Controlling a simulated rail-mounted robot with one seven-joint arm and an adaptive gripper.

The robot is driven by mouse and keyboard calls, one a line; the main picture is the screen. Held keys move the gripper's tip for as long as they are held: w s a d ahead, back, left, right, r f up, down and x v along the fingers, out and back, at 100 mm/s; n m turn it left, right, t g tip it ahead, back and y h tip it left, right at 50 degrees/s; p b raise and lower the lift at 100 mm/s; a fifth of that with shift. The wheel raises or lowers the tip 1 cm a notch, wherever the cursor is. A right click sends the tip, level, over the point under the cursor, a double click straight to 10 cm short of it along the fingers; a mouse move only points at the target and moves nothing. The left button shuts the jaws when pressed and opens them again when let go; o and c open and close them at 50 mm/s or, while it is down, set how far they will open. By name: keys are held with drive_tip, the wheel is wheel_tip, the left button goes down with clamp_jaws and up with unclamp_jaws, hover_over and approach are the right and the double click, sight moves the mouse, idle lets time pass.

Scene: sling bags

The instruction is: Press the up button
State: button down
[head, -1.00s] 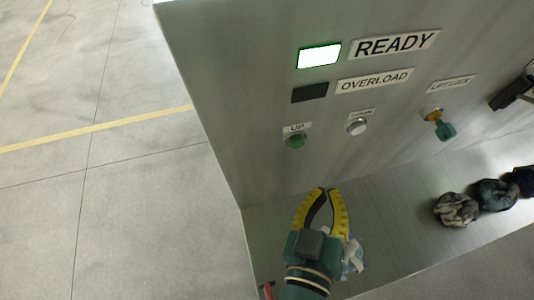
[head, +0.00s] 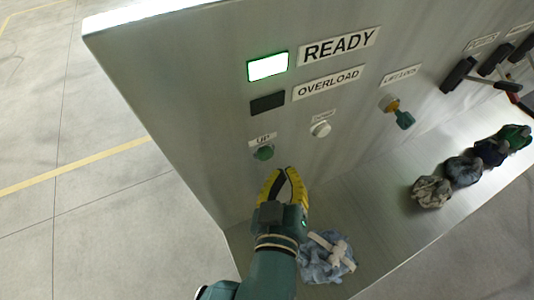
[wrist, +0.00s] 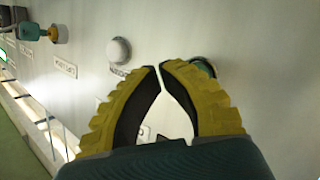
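The green up button (head: 263,152) sits under its "UP" label (head: 262,139) on the upright metal panel. In the wrist view the green button (wrist: 204,67) shows just beyond my right-hand finger, which partly hides it. My gripper (head: 283,171) is below and slightly right of the button in the head view, apart from it as far as I can see. Its yellow fingers are shut, with the tips nearly meeting (wrist: 160,66) and nothing between them. The white button (head: 320,129) is to the right of the up button and also shows in the wrist view (wrist: 119,50).
The "READY" lamp (head: 268,66) is lit; the "OVERLOAD" lamp (head: 267,103) is dark. A key switch (head: 398,112) and black levers (head: 458,75) are further right. A bluish crumpled bag (head: 322,262) and several darker bags (head: 431,192) lie on the metal ledge (head: 375,215).

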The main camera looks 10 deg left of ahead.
sight(265, 154)
drive_tip(key=shift+w+a, duration=0.55)
drive_tip(key=shift+w, duration=0.35)
idle(0.8)
drive_tip(key=shift+w+a, duration=0.25)
drive_tip(key=shift+w, duration=0.1)
